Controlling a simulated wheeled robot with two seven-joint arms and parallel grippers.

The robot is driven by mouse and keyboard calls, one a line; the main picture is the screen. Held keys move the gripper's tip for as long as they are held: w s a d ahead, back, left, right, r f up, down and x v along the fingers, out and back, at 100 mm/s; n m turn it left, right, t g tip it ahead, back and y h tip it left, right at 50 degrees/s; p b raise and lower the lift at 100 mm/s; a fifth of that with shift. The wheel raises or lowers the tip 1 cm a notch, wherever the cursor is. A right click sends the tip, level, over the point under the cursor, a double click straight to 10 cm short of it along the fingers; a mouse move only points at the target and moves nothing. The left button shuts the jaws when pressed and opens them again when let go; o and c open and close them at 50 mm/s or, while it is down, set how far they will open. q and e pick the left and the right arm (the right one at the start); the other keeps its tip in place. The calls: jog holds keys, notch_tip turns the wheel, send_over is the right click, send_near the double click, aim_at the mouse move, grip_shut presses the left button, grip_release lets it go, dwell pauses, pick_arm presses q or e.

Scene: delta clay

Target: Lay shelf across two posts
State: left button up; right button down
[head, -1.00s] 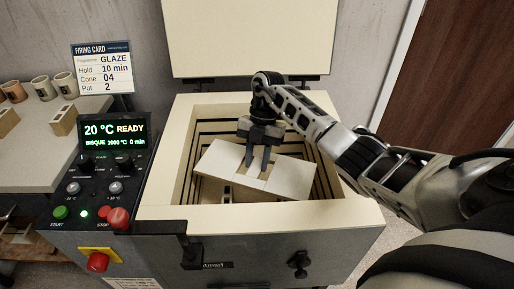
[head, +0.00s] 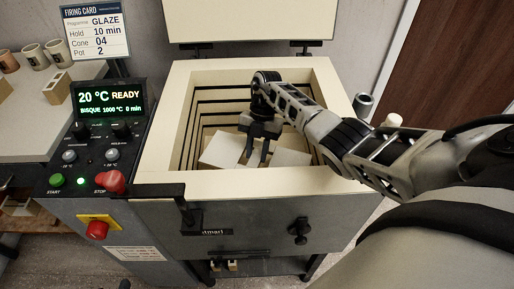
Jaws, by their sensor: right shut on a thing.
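The pale, flat shelf (head: 222,150) is inside the open kiln (head: 155,163), its left part below the rim. My right gripper (head: 256,162) is shut on the shelf and reaches down into the chamber from the right. The shelf's right part (head: 290,157) shows beyond the fingers. The front wall of the kiln hides the shelf's lower edge. The posts are not visible, so I cannot tell whether the shelf touches them. My left gripper is not in view.
The raised lid (head: 250,18) stands behind the kiln. A control panel (head: 85,160) with a lit display is on the left. A table (head: 35,115) with several cups and a post-like block (head: 57,84) is at far left. A dark door is at right.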

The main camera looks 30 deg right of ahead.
jog(key=shift+w+r, duration=0.1)
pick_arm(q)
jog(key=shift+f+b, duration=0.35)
pick_arm(e)
jog(key=shift+f, duration=0.35)
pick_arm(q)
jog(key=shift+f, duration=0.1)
pick_arm(e)
jog(key=shift+f, duration=0.1)
jog(key=c, duration=1.1)
grip_release()
pick_arm(q)
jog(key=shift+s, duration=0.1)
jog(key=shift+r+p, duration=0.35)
jog(key=shift+p, duration=0.05)
pick_arm(e)
jog(key=v, duration=1.2)
jog(key=shift+a+r, duration=0.1)
jog(key=shift+r, duration=0.35)
